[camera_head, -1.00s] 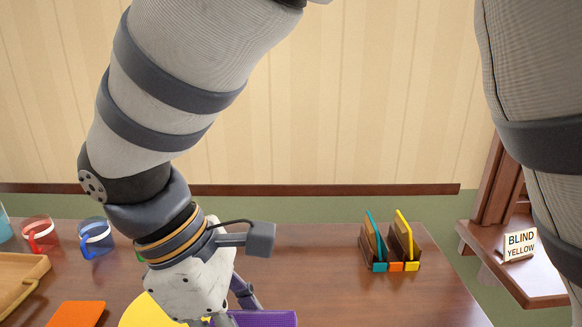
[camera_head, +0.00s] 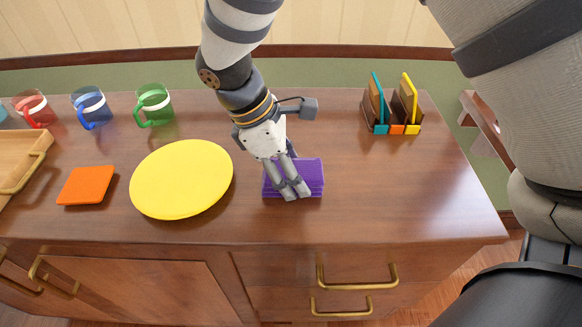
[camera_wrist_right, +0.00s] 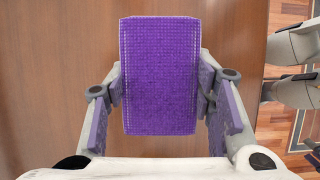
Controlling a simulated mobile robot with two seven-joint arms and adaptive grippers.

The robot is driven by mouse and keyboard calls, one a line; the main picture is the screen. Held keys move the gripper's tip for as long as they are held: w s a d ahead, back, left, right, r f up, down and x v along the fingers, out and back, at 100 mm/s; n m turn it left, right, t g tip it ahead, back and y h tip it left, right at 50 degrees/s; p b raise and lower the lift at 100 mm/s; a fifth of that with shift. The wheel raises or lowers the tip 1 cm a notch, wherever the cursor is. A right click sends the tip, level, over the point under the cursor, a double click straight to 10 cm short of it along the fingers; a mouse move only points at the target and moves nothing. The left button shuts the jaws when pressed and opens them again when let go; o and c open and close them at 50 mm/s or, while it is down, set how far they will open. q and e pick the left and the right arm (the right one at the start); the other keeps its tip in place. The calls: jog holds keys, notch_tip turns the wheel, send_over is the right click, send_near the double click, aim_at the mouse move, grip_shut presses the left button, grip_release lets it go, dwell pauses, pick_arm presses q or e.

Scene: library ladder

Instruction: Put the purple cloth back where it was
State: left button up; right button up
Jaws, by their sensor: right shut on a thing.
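The purple cloth (camera_head: 310,178) is a folded, layered rectangular stack. In the head view it is at the table top, right of the yellow plate; I cannot tell whether it rests on the wood or is just above it. My right gripper (camera_head: 294,194) reaches down over its left part and is shut on it. In the right wrist view the cloth (camera_wrist_right: 159,75) lies between the two fingers, which have purple pads. My left gripper is not clearly shown; grey jointed parts at the right edge of the wrist view may belong to it.
A yellow plate (camera_head: 182,180) and an orange square (camera_head: 86,185) lie left of the cloth. Red, blue and green mugs (camera_head: 153,103) stand behind, a wooden tray (camera_head: 20,155) far left. A file holder (camera_head: 391,118) stands back right. The right part of the table (camera_head: 400,190) is clear.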

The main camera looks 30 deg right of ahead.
jog(key=o, duration=1)
jog(key=shift+f, duration=0.15)
jog(key=v, duration=1.2)
jog(key=shift+d+r, duration=0.1)
jog(key=shift+r, duration=0.15)
